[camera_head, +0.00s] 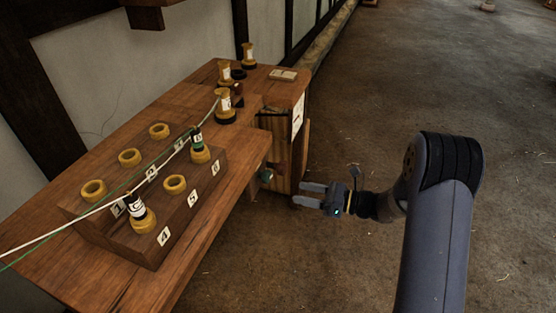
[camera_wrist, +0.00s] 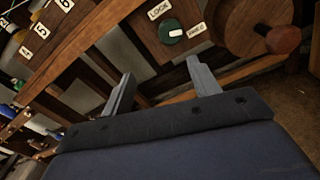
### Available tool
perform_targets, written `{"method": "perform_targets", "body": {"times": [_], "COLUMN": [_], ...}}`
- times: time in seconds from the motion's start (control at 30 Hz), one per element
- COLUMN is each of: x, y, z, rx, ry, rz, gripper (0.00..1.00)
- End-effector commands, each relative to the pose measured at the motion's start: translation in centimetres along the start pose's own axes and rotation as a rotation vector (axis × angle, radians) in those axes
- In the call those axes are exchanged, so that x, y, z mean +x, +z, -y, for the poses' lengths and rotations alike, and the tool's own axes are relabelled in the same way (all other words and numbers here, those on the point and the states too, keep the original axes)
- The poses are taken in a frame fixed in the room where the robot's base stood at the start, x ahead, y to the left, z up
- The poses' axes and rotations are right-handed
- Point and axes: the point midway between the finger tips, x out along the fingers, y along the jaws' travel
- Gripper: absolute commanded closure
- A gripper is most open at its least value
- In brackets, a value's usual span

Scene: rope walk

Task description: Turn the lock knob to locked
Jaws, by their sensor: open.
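The lock knob (camera_wrist: 168,35) is a round dark green knob on a wooden panel at the top of the wrist view. Its white mark lies on the side facing the FREE label (camera_wrist: 196,30), not the LOCK label (camera_wrist: 158,10). The knob also shows in the head view (camera_head: 266,175), on the side of the wooden bench. My gripper (camera_head: 302,194) is open and empty, to the right of the knob and apart from it. Its two fingers (camera_wrist: 162,88) show below the knob in the wrist view, with a gap between them.
A wooden disc (camera_wrist: 248,22) with a brown handle (camera_wrist: 283,39) sits right of the knob. The bench (camera_head: 200,223) carries a peg block with yellow rings, bobbins and stretched strands. The floor (camera_head: 400,80) right of the bench is clear.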

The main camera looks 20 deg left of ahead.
Motion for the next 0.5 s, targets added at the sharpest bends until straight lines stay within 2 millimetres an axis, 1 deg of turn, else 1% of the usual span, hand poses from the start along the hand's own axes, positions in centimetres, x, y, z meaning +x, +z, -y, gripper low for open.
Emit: {"method": "perform_targets", "body": {"times": [0.1, 0.17, 0.27, 0.37, 0.5], "x": [0.0, 0.2, 1.0, 2.5, 5.2], "y": [0.3, 0.3, 0.3, 0.4, 0.5], "z": [1.0, 1.2, 1.3, 1.3, 1.3], "rx": [0.057, 0.069, 0.071, 0.070, 0.069], "ry": [-0.015, -0.018, -0.018, -0.016, -0.015], "rz": [0.045, 0.055, 0.059, 0.058, 0.056], "gripper": [0.42, 0.42, 0.42, 0.42, 0.42]}}
